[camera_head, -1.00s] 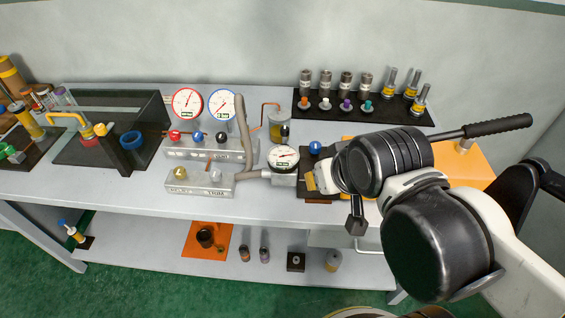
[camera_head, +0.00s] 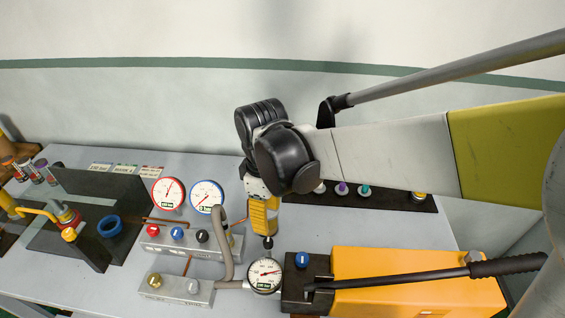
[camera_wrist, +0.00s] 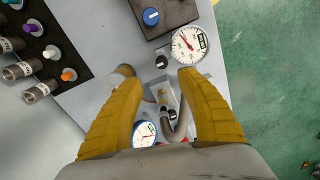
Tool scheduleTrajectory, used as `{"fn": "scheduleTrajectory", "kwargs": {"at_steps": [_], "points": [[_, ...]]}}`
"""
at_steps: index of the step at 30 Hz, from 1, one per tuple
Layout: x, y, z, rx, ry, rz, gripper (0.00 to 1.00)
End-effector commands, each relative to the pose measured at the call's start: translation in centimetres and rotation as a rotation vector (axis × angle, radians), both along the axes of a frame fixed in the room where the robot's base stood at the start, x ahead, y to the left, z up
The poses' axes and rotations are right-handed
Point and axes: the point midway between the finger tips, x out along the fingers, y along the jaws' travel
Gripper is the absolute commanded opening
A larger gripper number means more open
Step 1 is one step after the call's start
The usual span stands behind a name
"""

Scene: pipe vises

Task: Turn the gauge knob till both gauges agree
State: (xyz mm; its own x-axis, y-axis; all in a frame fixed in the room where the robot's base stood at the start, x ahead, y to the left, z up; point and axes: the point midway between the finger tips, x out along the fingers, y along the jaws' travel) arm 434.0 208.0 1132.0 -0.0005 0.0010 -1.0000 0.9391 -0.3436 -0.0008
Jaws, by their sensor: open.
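A white-faced gauge with a dark rim (camera_head: 265,275) sits at the front of the bench; it also shows in the wrist view (camera_wrist: 188,46). A red-rimmed gauge (camera_head: 168,193) and a blue-rimmed gauge (camera_head: 207,196) stand behind the manifold. The blue-rimmed gauge's needle points lower left; the red-rimmed one's points upward. A small black knob (camera_head: 268,243) is just behind the front gauge; it also shows in the wrist view (camera_wrist: 162,62). My gripper (camera_head: 265,232) points down over this knob. Its yellow fingers are apart in the wrist view (camera_wrist: 157,75), with the knob just beyond the tips; contact is not visible.
A manifold (camera_head: 185,240) carries red, blue and black knobs. A lower block (camera_head: 175,290) and grey hose are left of the front gauge. An orange pump (camera_head: 400,275) with a blue knob (camera_head: 302,260) and long lever stands right. A dark rack (camera_head: 390,198) is behind.

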Motion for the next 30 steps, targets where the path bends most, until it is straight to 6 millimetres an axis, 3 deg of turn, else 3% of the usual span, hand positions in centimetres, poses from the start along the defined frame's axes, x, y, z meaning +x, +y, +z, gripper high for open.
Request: {"fn": "scheduleTrajectory", "kwargs": {"at_steps": [18, 30], "points": [[0.0, 0.1, -10.0, -0.001, 0.001, 0.003, 0.45], [0.0, 0.1, -10.8, -0.001, 0.001, 0.002, 0.45]]}}
